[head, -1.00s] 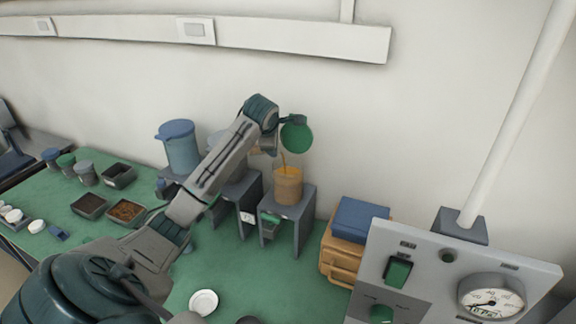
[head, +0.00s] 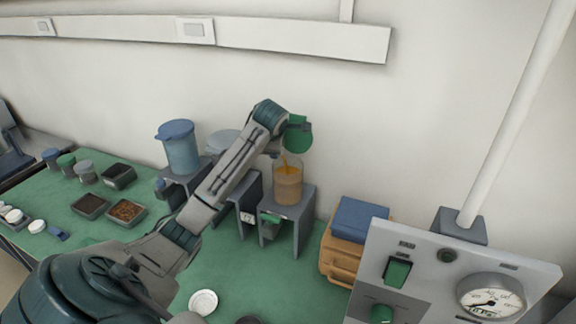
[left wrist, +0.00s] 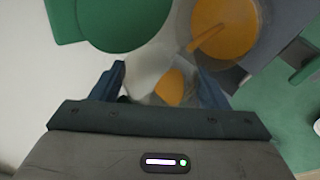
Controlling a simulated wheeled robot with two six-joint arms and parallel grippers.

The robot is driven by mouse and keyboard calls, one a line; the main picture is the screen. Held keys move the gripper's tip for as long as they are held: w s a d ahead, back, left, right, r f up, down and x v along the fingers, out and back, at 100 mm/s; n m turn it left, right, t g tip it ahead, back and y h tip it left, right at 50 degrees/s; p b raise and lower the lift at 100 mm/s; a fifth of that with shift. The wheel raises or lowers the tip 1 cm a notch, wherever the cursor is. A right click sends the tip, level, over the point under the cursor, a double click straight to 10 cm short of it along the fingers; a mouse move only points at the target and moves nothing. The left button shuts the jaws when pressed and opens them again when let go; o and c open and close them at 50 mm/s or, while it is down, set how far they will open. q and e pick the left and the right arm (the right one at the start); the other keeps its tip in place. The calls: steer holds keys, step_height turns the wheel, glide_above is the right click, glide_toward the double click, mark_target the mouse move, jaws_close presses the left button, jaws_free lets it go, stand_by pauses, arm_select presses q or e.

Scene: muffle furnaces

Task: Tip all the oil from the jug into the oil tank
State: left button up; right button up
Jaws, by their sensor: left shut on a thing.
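The jug (head: 299,136) shows in the head view as a green round end, tilted above the oil tank. The oil tank (head: 288,185) is a clear cylinder with amber oil, upright on a grey stand. An orange stream runs from the jug into its top. My left gripper (head: 288,123) is shut on the jug. In the left wrist view, the jug's clear part, with some orange oil showing, is between the fingers (left wrist: 160,85). The tank's oil (left wrist: 225,22) and the stream lie beyond, at upper right. My right gripper is not in view.
A blue lidded container (head: 181,148) and a pale-lidded one (head: 223,143), partly hidden by my arm, stand left of the tank. A wooden box with a blue top (head: 360,218) is to the right, near a gauge panel (head: 450,270). Trays and jars lie left.

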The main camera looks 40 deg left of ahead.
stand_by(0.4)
arm_select(q)
steer(key=shift+w+d+f+y, duration=0.1)
steer(key=shift+d+f+y, duration=0.05)
steer(key=shift+d+y, duration=0.15)
steer(key=shift+a, duration=0.1)
stand_by(0.4)
steer(key=shift+d+m+y, duration=0.25)
steer(key=shift+m+y, duration=0.05)
steer(key=shift+w+a, duration=0.3)
steer(key=shift+w, duration=0.35)
